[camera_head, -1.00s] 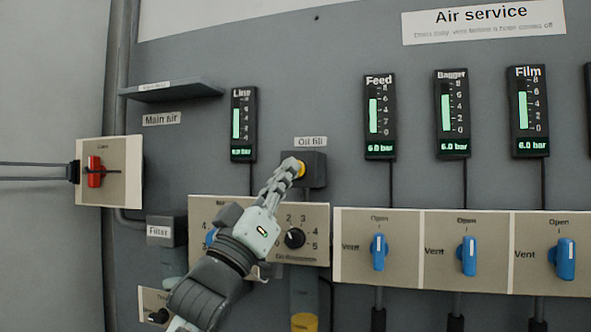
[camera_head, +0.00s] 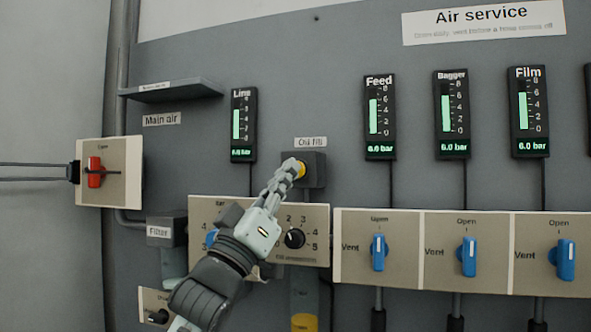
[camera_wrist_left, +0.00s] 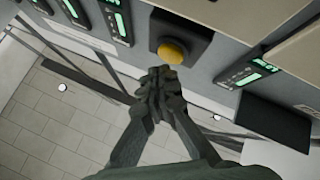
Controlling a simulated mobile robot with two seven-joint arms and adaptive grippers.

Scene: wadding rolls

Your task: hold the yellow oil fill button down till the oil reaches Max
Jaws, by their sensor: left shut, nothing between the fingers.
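The yellow oil fill button (camera_head: 301,170) sits in a dark box under the "Oil fill" label. It also shows in the left wrist view (camera_wrist_left: 172,52). My left gripper (camera_head: 291,167) is shut and empty, its fingertips at the button and partly covering it. In the wrist view the shut fingertips (camera_wrist_left: 161,74) lie at the button's lower edge; I cannot tell whether they press it. Below the knob panel, a bowl (camera_head: 304,295) has yellow oil (camera_head: 304,322) low in it. No Max mark is readable. My right gripper is not in view.
A panel with a black knob (camera_head: 294,238) lies just below the button, partly behind my left arm. Blue valve handles (camera_head: 378,252) stand to the right. A red main air handle (camera_head: 95,172) and a small shelf (camera_head: 170,90) are to the left.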

